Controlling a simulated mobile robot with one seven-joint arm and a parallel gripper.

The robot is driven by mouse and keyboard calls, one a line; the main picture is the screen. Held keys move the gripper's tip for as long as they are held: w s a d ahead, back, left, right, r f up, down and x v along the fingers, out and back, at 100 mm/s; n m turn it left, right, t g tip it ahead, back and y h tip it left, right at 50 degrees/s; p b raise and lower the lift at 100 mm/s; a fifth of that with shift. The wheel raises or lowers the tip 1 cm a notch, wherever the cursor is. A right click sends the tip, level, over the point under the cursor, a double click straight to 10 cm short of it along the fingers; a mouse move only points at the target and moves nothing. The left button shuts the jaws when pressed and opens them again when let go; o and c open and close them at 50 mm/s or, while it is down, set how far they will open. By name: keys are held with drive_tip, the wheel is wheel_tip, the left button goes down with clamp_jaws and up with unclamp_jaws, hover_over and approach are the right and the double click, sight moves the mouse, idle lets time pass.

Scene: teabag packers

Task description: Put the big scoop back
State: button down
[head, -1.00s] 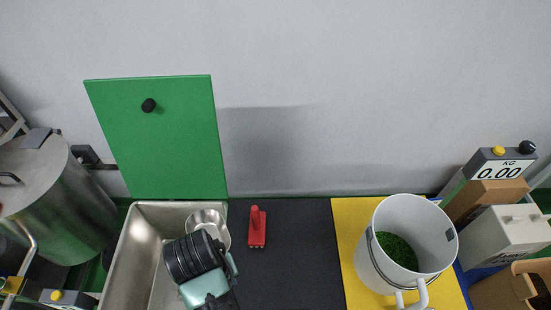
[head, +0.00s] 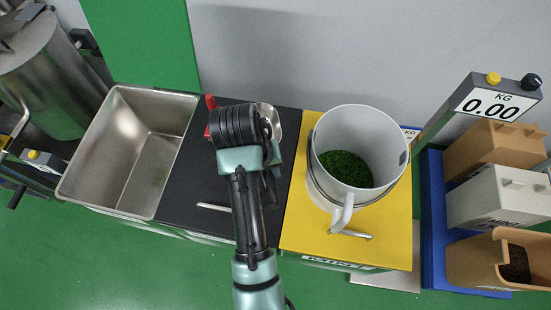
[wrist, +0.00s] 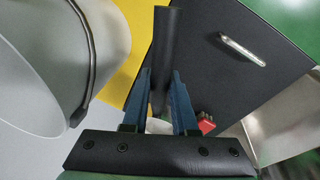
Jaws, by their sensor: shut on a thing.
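My gripper (wrist: 165,105) is shut on the black handle (wrist: 166,45) of the big scoop, which stands between the two blue fingers in the wrist view. In the head view, the scoop's shiny metal bowl (head: 271,118) shows just beyond my wrist, above the black counter top. My wrist and arm hide most of the scoop and the fingers there. A red tool (head: 210,103) lies on the black top just left of my wrist, partly covered by it. It also shows in the wrist view (wrist: 206,123).
A large white bucket (head: 317,190) with green contents stands on the yellow cabinet (head: 293,232), close right of my arm. The steel sink (head: 118,150) is at left. A scale (head: 500,100) reading 0.00 and several bins stand at right.

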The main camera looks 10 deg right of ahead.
drive_tip(key=shift+w+a+f+b, duration=0.15)
drive_tip(key=shift+w+f+b, duration=0.25)
drive_tip(key=shift+f+b, duration=0.2)
drive_tip(key=shift+w+a+f+b, duration=0.15)
drive_tip(key=shift+w+f+b, duration=0.2)
drive_tip(key=shift+f+b, duration=0.2)
drive_tip(key=x, duration=0.3)
drive_tip(key=a+x, duration=0.1)
drive_tip(key=x, duration=0.2)
drive_tip(key=b+x, duration=0.1)
drive_tip(key=x, duration=0.3)
drive_tip(key=shift+s+a+f, duration=0.1)
drive_tip(key=shift+s+a, duration=0.2)
drive_tip(key=shift+s, duration=0.05)
drive_tip(key=shift+f, duration=0.1)
drive_tip(key=c, duration=0.7)
unclamp_jaws()
drive_tip(key=v, duration=1.2)
drive_tip(key=shift+p, duration=0.45)
